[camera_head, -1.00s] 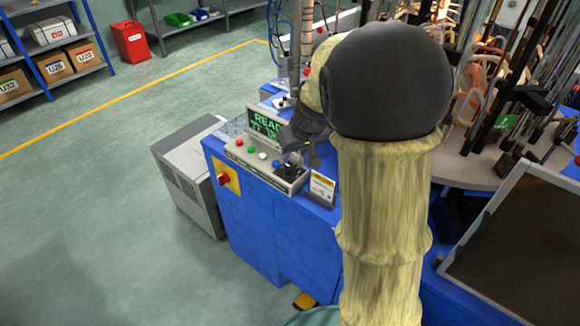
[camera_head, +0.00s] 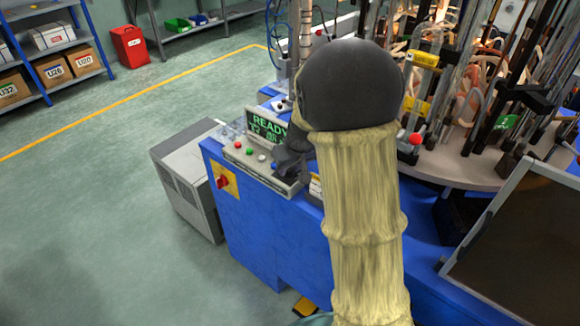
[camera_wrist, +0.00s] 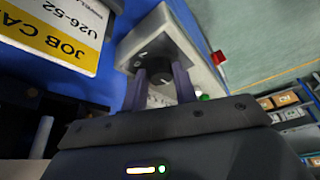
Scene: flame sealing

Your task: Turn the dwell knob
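The dwell knob is a dark round knob (camera_wrist: 159,75) on the grey control panel (camera_wrist: 140,38), near the panel's end in the wrist view. My gripper (camera_wrist: 160,72) has one finger on each side of the knob. The fingers stand apart, and I see no clear contact with the knob. In the head view my gripper (camera_head: 290,165) is over the right end of the button panel (camera_head: 238,160) and hides the knob.
A lit display reading READY (camera_head: 268,128) stands behind the panel. A red switch (camera_head: 223,182) is on the blue cabinet's side (camera_head: 245,225). A job card (camera_wrist: 62,25) stands close beside the panel. A turntable with glassware (camera_head: 480,165) is to the right.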

